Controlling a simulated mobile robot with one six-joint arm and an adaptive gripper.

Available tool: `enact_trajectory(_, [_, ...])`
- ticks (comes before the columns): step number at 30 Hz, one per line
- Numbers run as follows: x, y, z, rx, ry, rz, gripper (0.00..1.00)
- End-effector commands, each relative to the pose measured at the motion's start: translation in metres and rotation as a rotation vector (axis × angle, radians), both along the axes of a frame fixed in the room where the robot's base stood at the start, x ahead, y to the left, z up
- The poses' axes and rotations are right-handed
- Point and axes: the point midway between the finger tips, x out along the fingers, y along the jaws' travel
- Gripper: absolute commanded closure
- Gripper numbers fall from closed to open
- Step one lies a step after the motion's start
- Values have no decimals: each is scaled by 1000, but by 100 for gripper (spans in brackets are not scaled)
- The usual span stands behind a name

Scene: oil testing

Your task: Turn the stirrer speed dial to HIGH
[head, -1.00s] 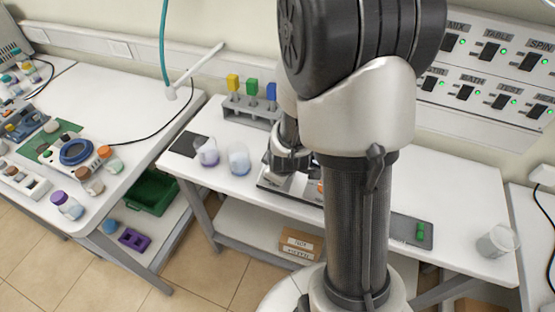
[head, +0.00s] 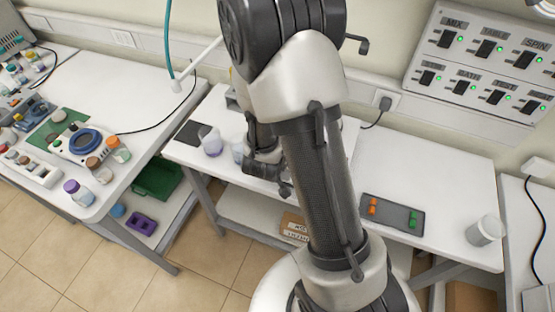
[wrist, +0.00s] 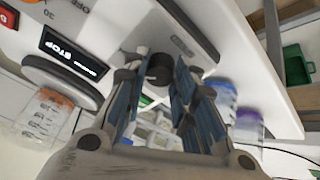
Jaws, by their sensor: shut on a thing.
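In the wrist view, my gripper (wrist: 158,85) has its blue-padded fingers closed around a dark round knob (wrist: 160,66) on the edge of a white device (wrist: 115,30). The fingers partly cover the knob, and I cannot read which mark it points to. An "OFF" label shows on the device, and a black display (wrist: 72,52) reads "STOP". In the head view, my gripper (head: 265,168) is low over the middle table, and my arm hides most of the device.
Containers with orange (wrist: 45,112), blue (wrist: 224,96) and purple (wrist: 249,128) parts stand near the device. A dark tray (head: 390,225) with orange and green blocks and a beaker (head: 486,231) are on the table's right. A switch panel (head: 485,62) is on the wall.

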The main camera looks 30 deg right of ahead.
Motion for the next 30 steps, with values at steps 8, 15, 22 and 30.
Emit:
enact_trajectory(8, [1,1,1,32,-39,-140,99])
enact_trajectory(15, [1,1,0,43,-55,-193,99])
enact_trajectory(22, [1,1,0,45,-58,-203,98])
enact_trajectory(30, [1,1,0,45,-58,-203,72])
